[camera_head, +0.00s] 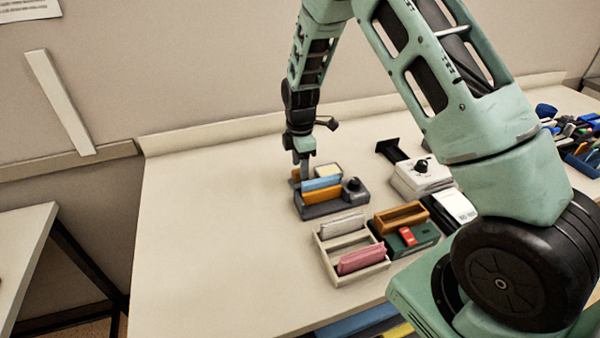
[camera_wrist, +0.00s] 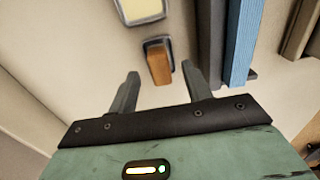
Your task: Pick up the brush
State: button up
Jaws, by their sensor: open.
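A small block with an orange-brown top and a dark grey base, which looks like the brush (camera_wrist: 159,66), lies on the table just ahead of my gripper (camera_wrist: 160,78) in the wrist view. It sits between the lines of the two fingers, nearer the right one, and no contact is visible. My gripper is open and empty. In the head view my gripper (camera_head: 302,168) points down over the table behind the grey holder. The brush shows there only as a small orange-brown patch (camera_head: 295,175), partly hidden by the fingers.
A grey holder (camera_head: 330,208) with blue and orange upright pieces stands close by; its blue piece (camera_wrist: 243,40) is right of my fingers. A cream pad (camera_head: 328,170) lies beside the brush. A divided tray (camera_head: 334,272) and a white device (camera_head: 424,176) stand rightward. The table's left is clear.

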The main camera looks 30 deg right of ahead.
jog(key=shift+f, duration=1.3)
jog(key=c, duration=1.1)
jog(key=shift+o, duration=0.2)
notch_tip(320, 180, up, 10)
jog(key=shift+r+b, duration=0.1)
jog(key=shift+b, duration=1.1)
jog(key=shift+o, duration=0.5)
